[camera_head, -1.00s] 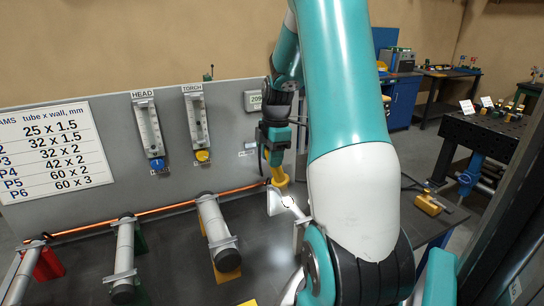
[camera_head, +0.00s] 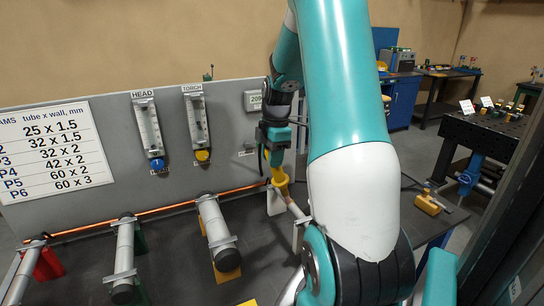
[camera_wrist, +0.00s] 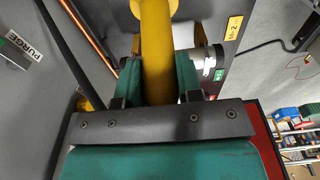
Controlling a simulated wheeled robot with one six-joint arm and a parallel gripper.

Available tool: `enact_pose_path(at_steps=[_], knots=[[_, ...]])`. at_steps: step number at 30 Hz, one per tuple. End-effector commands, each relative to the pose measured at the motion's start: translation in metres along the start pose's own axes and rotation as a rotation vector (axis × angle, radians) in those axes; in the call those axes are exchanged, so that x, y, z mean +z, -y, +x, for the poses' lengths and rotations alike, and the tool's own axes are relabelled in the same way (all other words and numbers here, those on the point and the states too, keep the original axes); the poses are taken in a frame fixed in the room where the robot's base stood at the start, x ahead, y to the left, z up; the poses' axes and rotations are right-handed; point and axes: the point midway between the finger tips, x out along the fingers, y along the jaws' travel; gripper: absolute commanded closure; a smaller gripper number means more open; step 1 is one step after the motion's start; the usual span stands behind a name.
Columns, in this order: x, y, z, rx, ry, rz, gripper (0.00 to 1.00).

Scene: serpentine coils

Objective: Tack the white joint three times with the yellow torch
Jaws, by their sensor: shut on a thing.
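My gripper (camera_head: 277,157) is shut on the yellow torch (camera_head: 280,178), which points down at the bench. In the wrist view the torch (camera_wrist: 157,45) runs up the picture from between the jaws. The torch's lower end is at the joint on the white supports (camera_head: 275,203), on the right of the bench. A short stretch of its tube (camera_head: 296,210) shows there; my arm covers the rest. In the wrist view a metal tube (camera_wrist: 203,60) lies behind the torch. I cannot tell whether the torch tip touches the joint.
Other tubes lie on yellow (camera_head: 228,272), green (camera_head: 141,243) and red supports (camera_head: 50,265) to the left. A copper pipe (camera_head: 165,208) runs along the grey back panel (camera_head: 232,110). HEAD and TORCH flow meters (camera_head: 196,122) hang on it. A yellow block (camera_head: 428,204) lies at right.

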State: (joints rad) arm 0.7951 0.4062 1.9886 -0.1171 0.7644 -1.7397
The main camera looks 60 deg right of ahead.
Motion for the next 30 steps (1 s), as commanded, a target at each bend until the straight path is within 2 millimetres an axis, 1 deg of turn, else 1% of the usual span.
enact_pose_path(at_steps=[1, 10, 30], knots=[[0.002, 0.003, 0.005, -0.013, 0.002, 0.009, 1.00], [0.002, 0.003, 0.004, -0.013, 0.002, 0.009, 1.00], [-0.027, 0.001, -0.032, -0.002, 0.000, 0.000, 1.00]])
